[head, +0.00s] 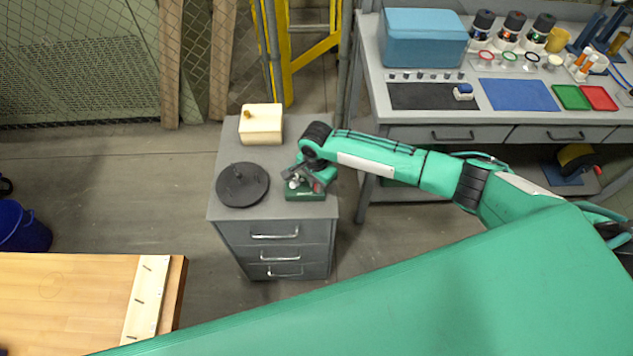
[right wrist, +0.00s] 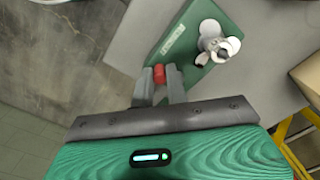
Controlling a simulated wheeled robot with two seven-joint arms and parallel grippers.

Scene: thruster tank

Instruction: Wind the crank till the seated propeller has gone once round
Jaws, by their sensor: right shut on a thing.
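The thruster stand has a green base (head: 305,196) at the front right of the grey cabinet top. In the right wrist view its green base (right wrist: 180,45) carries a pale label. The white propeller (right wrist: 212,45) with a grey hub sits on the base there. The red crank knob (right wrist: 160,75) is between the fingertips of my right gripper (right wrist: 160,70), which is shut on it. In the head view my right gripper (head: 312,181) is over the stand and partly hides the crank and propeller. My left gripper is not in view.
A black round disc (head: 242,185) lies left of the stand on the cabinet (head: 280,130). A cream box (head: 261,124) stands behind it. A workbench (head: 480,117) with bottles and mats is at right. A wooden table (head: 70,290) is at lower left.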

